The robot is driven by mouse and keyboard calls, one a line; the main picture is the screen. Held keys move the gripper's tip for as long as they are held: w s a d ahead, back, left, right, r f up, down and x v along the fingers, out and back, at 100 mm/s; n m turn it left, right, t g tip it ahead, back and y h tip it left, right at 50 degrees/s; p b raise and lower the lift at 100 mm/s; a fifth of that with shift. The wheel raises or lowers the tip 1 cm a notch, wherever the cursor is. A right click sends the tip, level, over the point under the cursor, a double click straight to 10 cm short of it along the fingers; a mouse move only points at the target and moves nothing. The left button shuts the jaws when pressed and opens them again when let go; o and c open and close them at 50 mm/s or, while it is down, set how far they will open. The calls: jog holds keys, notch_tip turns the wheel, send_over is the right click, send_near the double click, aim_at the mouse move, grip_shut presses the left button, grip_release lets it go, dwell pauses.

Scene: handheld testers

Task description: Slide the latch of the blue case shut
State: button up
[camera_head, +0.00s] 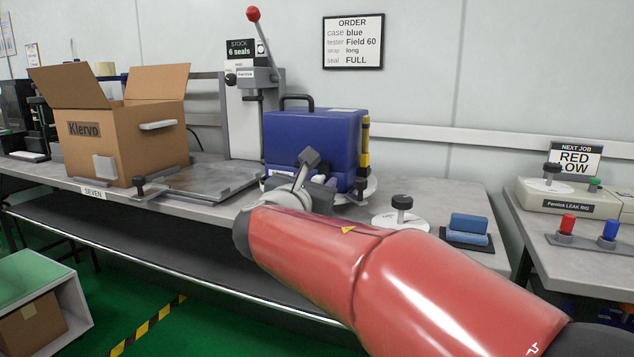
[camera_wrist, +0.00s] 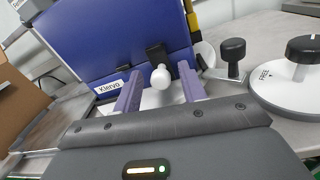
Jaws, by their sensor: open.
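The blue case (camera_head: 312,140) stands upright on a round white plate (camera_head: 368,190) on the bench, its lid down and a black handle on top. In the wrist view its blue front (camera_wrist: 110,45) shows a Klervo label. A black latch (camera_wrist: 155,54) with a round white knob (camera_wrist: 160,77) is on this face. My gripper (camera_wrist: 160,90) is open, its two purple fingers on either side of the knob in the picture. I cannot tell whether they touch it. In the head view my gripper (camera_head: 318,182) is close in front of the case, partly hidden by my arm.
An open cardboard box (camera_head: 130,135) and a metal plate (camera_head: 210,178) are left of the case. A yellow-and-black tool (camera_head: 364,145) is at the case's right side. Right of it are a white dial (camera_head: 400,220) with a black knob and blue blocks (camera_head: 467,230).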

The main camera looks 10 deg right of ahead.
jog(key=shift+w+d, duration=0.3)
jog(key=shift+w, duration=0.1)
jog(key=shift+c, duration=0.4)
grip_shut()
jog(key=shift+a, duration=0.1)
jog(key=w+a, duration=0.1)
jog(key=a, duration=0.1)
jog(key=w+a+p, duration=0.1)
jog(key=w+a, duration=0.1)
jog(key=shift+w+a+r+p, duration=0.1)
jog(key=shift+w+a+p, duration=0.15)
jog(key=shift+a+p, duration=0.05)
jog(key=shift+o, duration=0.4)
grip_release()
jog(key=shift+a, duration=0.1)
